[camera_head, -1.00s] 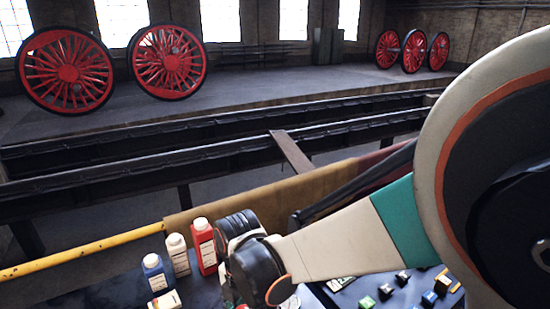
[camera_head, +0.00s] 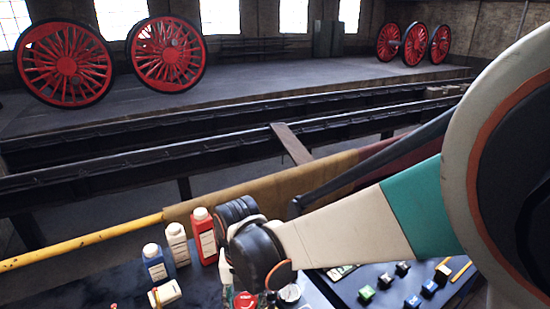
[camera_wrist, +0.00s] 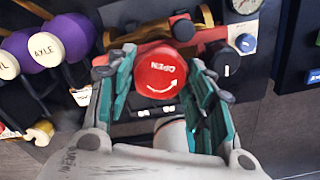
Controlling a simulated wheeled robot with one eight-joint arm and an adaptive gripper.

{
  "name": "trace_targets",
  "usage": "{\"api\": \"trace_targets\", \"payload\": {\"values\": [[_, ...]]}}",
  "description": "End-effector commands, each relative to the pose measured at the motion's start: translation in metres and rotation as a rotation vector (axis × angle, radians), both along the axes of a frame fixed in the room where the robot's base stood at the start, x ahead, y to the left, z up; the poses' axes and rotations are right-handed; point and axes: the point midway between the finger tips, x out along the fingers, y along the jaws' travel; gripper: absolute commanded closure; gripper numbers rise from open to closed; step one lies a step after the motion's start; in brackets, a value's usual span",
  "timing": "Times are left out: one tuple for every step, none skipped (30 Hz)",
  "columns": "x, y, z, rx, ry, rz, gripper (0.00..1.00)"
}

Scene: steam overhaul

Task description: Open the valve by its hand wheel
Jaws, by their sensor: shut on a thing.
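The red round hand wheel (camera_wrist: 160,74), marked OPEN with a white curved arrow, sits between the two teal-lined fingers of my gripper (camera_wrist: 163,80) in the wrist view. The fingers are shut on the wheel from its left and right sides. In the head view the red wheel (camera_head: 246,300) shows at the bottom edge, under my wrist. Most of the valve body is hidden below the wheel and fingers.
Purple and white parts, one labelled AXLE (camera_wrist: 42,46), lie left of my gripper. A dial gauge (camera_wrist: 245,6) and blue knob (camera_wrist: 246,43) are at the upper right. In the head view, blue (camera_head: 154,263), white (camera_head: 178,244) and red (camera_head: 203,236) bottles stand left of my wrist.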

Motion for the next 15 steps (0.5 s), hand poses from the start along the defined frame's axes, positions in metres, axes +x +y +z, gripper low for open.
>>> {"api": "trace_targets", "payload": {"values": [[-0.0012,-0.0003,-0.0009,0.0,0.002,0.015,0.79],[-0.0013,-0.0003,-0.0008,0.0,0.002,0.021,0.79],[-0.0013,-0.0003,-0.0007,0.0,0.002,0.024,0.79],[-0.0014,-0.0003,-0.0007,0.0,0.002,0.024,0.79],[-0.0014,-0.0004,-0.0006,0.0,0.002,0.023,0.79],[-0.0015,-0.0004,-0.0006,0.0,0.003,0.023,0.79],[-0.0015,-0.0004,-0.0006,0.0,0.003,0.022,0.79],[-0.0015,-0.0004,-0.0007,0.0,0.003,0.022,0.47],[-0.0015,-0.0004,-0.0007,0.0,0.003,0.022,0.38],[-0.0015,-0.0004,-0.0006,0.0,0.003,0.021,0.31],[-0.0014,-0.0004,-0.0006,0.0,0.002,0.021,0.28],[-0.0012,-0.0004,-0.0005,0.0,0.002,0.021,0.28],[-0.0011,-0.0005,-0.0005,-0.001,0.002,0.021,0.28],[-0.001,-0.0005,-0.0004,-0.001,0.002,0.02,0.28],[-0.0009,-0.0005,-0.0004,-0.001,0.001,0.02,0.28]]}}
